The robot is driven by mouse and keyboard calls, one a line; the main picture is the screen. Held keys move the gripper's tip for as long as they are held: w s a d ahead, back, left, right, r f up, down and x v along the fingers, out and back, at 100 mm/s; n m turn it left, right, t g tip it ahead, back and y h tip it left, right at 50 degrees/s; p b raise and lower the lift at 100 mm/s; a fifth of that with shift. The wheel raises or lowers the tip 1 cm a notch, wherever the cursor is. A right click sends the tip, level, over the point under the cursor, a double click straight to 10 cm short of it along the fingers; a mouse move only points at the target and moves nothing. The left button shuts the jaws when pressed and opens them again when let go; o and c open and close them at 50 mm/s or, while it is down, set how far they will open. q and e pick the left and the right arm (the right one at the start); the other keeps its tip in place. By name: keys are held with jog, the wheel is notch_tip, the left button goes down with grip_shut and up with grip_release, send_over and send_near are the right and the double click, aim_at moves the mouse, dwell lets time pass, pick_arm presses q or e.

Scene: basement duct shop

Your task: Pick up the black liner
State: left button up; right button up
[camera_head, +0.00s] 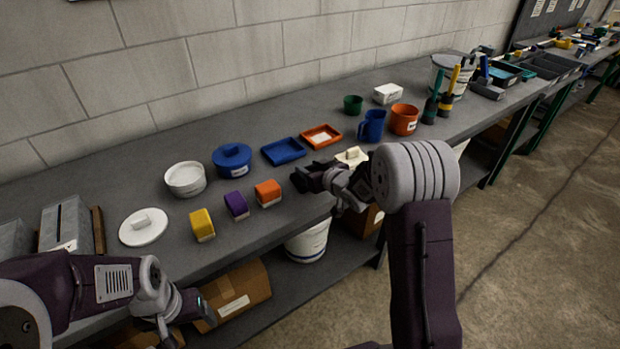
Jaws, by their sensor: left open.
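I cannot make out with certainty a black liner on the workbench (120,186). My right gripper (303,178) is low over the bench front, right of an orange block (268,193) and in front of an orange tray (321,136). Its dark fingers are small and seen from behind, so I cannot tell whether they are apart or hold something. My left gripper (187,322) is open at the lower left, in front of the bench edge and apart from the things on top.
Near my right gripper are a blue tray (283,151), a blue pitcher (372,126) and an orange pot (404,119). A purple block (236,205), a yellow block (202,225) and a white lid (143,227) stand leftward. Cardboard boxes and a bucket (308,243) are below.

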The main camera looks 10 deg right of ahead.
aim_at(310, 166)
jog(key=shift+c, duration=0.9)
notch_tip(310, 166, up, 10)
jog(key=p, duration=0.3)
jog(key=shift+p, duration=0.35)
